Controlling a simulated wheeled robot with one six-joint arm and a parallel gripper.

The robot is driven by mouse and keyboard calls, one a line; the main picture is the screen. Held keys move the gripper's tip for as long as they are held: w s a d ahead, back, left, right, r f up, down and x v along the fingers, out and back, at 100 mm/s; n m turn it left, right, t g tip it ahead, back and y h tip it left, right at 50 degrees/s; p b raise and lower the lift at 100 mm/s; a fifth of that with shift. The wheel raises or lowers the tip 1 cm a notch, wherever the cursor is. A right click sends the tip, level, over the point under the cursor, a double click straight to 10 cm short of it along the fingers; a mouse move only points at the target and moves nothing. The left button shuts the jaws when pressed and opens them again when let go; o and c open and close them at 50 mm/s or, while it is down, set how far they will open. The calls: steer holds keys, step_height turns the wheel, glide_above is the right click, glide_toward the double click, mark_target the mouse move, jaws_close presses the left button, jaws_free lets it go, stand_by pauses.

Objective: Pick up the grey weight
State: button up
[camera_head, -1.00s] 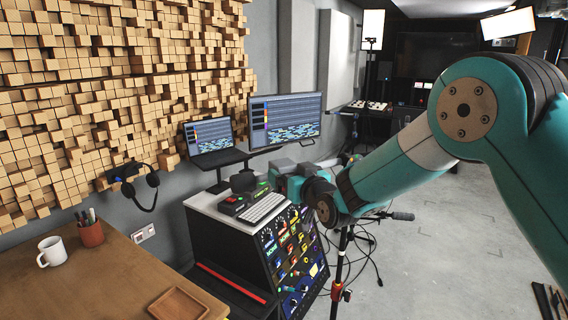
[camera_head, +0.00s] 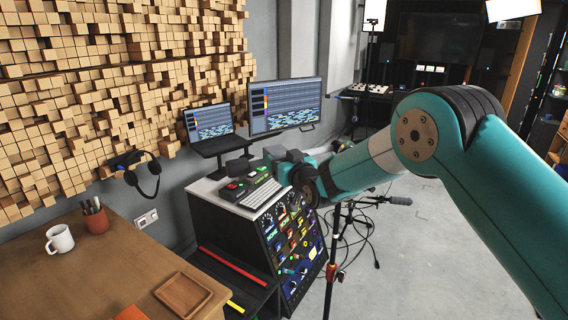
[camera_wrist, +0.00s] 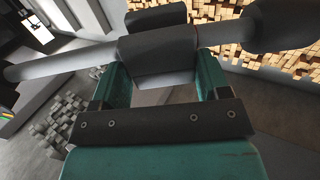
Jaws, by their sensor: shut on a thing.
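My gripper (camera_wrist: 160,72) is shut on the grey weight (camera_wrist: 157,62). In the wrist view the weight is a dark grey block between two teal fingers. A grey bar (camera_wrist: 65,58) runs across beside the block, with a thick dark end at the upper right; I cannot tell whether it belongs to the weight. In the head view my gripper (camera_head: 262,165) is above the console top, with a dark block (camera_head: 238,167) at its tip. The block's underside is hidden, so I cannot tell how far it is from the console.
The console (camera_head: 296,245) carries a keyboard (camera_head: 260,193). A laptop (camera_head: 209,123) and a monitor (camera_head: 285,107) stand behind it. A microphone stand (camera_head: 331,265) and cables are to its right. The wooden desk (camera_head: 100,268) is at left. Grey floor (camera_head: 425,250) shows at right.

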steer(key=shift+f, duration=0.2)
steer(key=c, duration=0.5)
steer(key=shift+a, duration=0.1)
steer(key=shift+r, duration=0.15)
steer(key=shift+w+r+b, duration=0.1)
steer(key=shift+r+b, duration=0.85)
steer(key=shift+r, duration=12.65)
